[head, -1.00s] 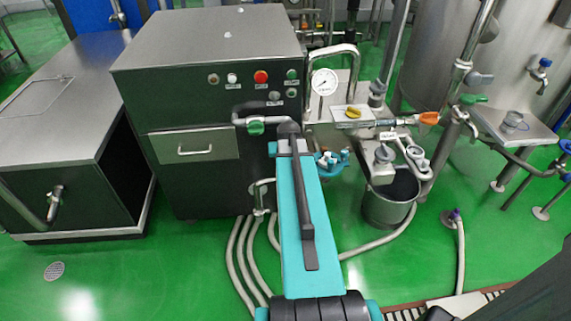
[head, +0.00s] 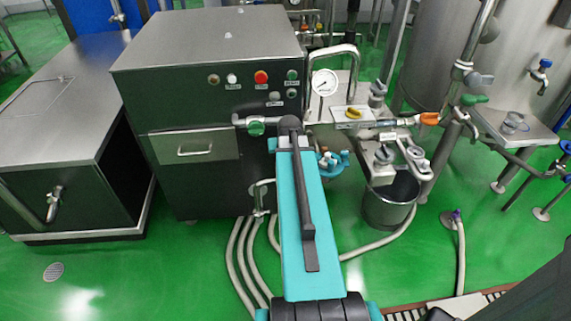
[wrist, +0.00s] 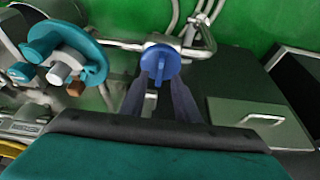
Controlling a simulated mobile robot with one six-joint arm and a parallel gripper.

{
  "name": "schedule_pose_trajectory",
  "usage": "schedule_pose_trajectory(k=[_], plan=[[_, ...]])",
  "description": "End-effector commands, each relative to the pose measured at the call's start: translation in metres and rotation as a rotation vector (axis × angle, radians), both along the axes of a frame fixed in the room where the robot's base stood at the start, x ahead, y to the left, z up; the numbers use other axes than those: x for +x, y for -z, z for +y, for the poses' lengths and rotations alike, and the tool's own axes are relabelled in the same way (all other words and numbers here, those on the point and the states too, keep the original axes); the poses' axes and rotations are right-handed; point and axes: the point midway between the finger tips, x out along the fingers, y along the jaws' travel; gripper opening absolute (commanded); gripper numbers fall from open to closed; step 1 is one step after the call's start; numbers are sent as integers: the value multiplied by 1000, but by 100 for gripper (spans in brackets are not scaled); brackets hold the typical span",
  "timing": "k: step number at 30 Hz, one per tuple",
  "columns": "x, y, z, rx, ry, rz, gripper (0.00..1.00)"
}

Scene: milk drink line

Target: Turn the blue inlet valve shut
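The blue inlet valve (wrist: 161,62) shows in the wrist view as a round blue disc with a raised bar handle, on a silver pipe. My gripper (wrist: 160,84) has its two dark fingers spread, one on each side of the bar. The fingertips are at the near edge of the disc. I see a gap between the fingers and the bar, and cannot tell whether either touches. In the head view my arm hides both the blue valve and the gripper.
A teal handwheel (head: 331,163) is just right of my arm; in the wrist view it is left of the valve (wrist: 95,52). A steel bucket (head: 388,210) and hoses are below.

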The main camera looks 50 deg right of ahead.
Motion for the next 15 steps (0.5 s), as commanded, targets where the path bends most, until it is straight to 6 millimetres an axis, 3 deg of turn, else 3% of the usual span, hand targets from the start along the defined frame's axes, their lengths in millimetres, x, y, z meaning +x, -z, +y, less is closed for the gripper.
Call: schedule_pose_trajectory(k=[15], plan=[[-17,-54,15,-1,1,-2,29]])
